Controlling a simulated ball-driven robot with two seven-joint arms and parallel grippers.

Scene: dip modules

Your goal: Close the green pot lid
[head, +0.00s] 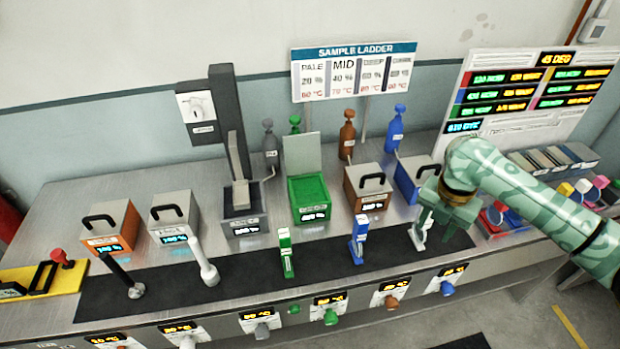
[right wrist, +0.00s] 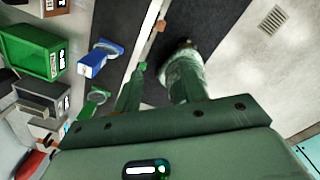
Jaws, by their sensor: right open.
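The green pot (head: 309,200) stands open in the middle of the steel bench. Its flat grey lid (head: 301,153) stands nearly upright along the pot's back edge. The green pot also shows at the upper left of the right wrist view (right wrist: 35,45). My right gripper (head: 440,222) is open, to the right of the green pot and well apart from it, over the bench's front part. Its two fingers (right wrist: 155,85) spread in the right wrist view with nothing seen between them. My left gripper is not in view.
A brown pot (head: 367,187) with a black-handled lid stands right of the green pot, and a blue pot (head: 408,180) beyond it. A green-handled tool (head: 286,252) and a blue-handled tool (head: 358,240) stand on the black mat (head: 325,262). A dark grey pot (head: 243,215) stands left.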

